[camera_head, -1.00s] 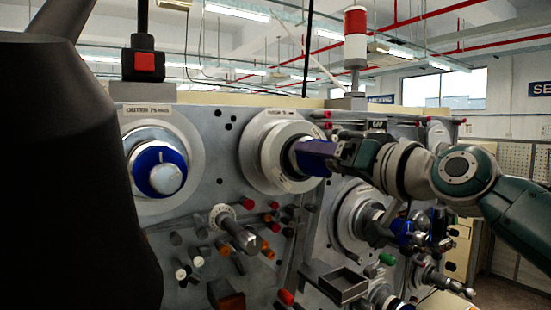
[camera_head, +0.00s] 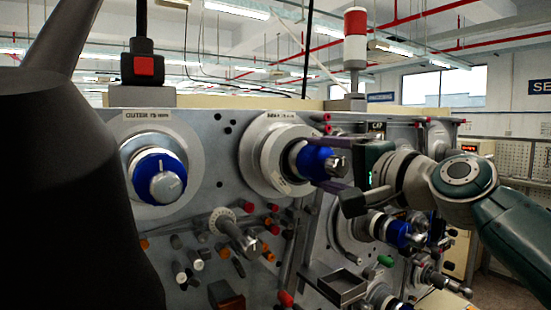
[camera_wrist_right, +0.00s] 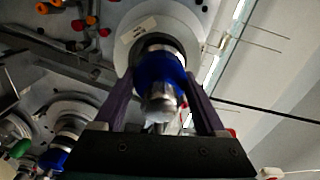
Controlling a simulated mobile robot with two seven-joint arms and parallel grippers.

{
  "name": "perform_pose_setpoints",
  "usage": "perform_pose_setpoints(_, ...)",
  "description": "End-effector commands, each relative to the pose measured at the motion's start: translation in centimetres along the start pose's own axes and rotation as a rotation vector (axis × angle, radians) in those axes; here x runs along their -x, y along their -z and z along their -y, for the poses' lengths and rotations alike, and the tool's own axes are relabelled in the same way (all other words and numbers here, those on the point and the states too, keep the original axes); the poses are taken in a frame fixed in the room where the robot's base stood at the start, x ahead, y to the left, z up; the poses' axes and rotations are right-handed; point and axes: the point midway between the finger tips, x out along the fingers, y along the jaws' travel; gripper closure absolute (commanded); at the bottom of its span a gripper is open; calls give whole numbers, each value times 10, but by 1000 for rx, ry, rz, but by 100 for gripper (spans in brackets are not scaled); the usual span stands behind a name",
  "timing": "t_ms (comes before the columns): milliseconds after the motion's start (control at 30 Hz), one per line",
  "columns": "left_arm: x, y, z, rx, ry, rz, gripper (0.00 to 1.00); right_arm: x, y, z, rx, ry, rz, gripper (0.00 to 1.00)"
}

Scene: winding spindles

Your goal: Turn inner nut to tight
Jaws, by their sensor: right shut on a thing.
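The inner nut (camera_head: 318,162) is a blue collar with a silver knob end, on the pale round flange of the right-hand upper spindle. In the right wrist view the blue nut (camera_wrist_right: 158,78) points towards the camera. My right gripper (camera_head: 342,176) has its purple fingers on either side of the nut. In the right wrist view the fingers of my right gripper (camera_wrist_right: 158,88) flank the blue collar, and I take them as shut on it. How tight the nut is cannot be seen. My left gripper is not in view.
A similar blue outer nut (camera_head: 158,177) sits on the left spindle. Levers and small coloured knobs (camera_head: 270,228) stick out below. More spindles (camera_head: 392,230) and an open metal tray (camera_head: 342,287) lie under my right arm.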

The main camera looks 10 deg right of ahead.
Motion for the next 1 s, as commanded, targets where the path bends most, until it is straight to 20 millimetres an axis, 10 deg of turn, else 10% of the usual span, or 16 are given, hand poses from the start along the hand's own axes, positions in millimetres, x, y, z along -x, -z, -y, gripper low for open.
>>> perform_pose_setpoints(1000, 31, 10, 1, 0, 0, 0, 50, 0, -1, 0, -819, 1, 1, 83)
